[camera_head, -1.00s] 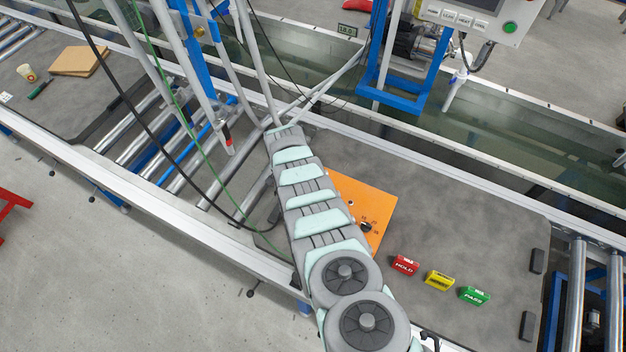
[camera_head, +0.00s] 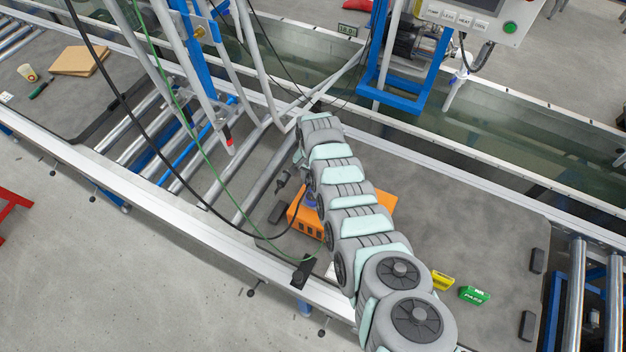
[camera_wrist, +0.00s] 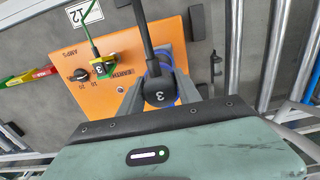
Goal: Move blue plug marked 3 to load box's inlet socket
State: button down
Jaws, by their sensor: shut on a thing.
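The orange load box (camera_wrist: 115,50) lies under my gripper in the wrist view. Its slotted front (camera_head: 305,224) shows left of my arm in the head view. My gripper (camera_wrist: 158,96) is shut on the plug marked 3 (camera_wrist: 160,92), which has a black body, a blue collar and a black cable. The plug is over the right part of the box; whether it sits in a socket cannot be told. Another plug with a green cable and yellow-green parts (camera_wrist: 101,68) stands on the box to its left. My arm mostly hides my gripper in the head view.
A dark knob (camera_wrist: 78,75) is on the box. A card marked 12 (camera_wrist: 85,13) lies beyond it. Yellow (camera_head: 442,280) and green (camera_head: 474,295) blocks lie right of my arm. Black and green cables hang across the left.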

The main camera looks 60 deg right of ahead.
aim_at(313, 196)
jog(key=shift+f, duration=0.1)
notch_tip(313, 196, down, 6)
jog(key=b, duration=0.6)
jog(key=shift+f, duration=0.25)
dwell(2.9)
jog(key=c, duration=0.8)
grip_release()
jog(key=shift+o, duration=0.2)
jog(key=shift+r, duration=0.1)
jog(key=shift+r, duration=5.35)
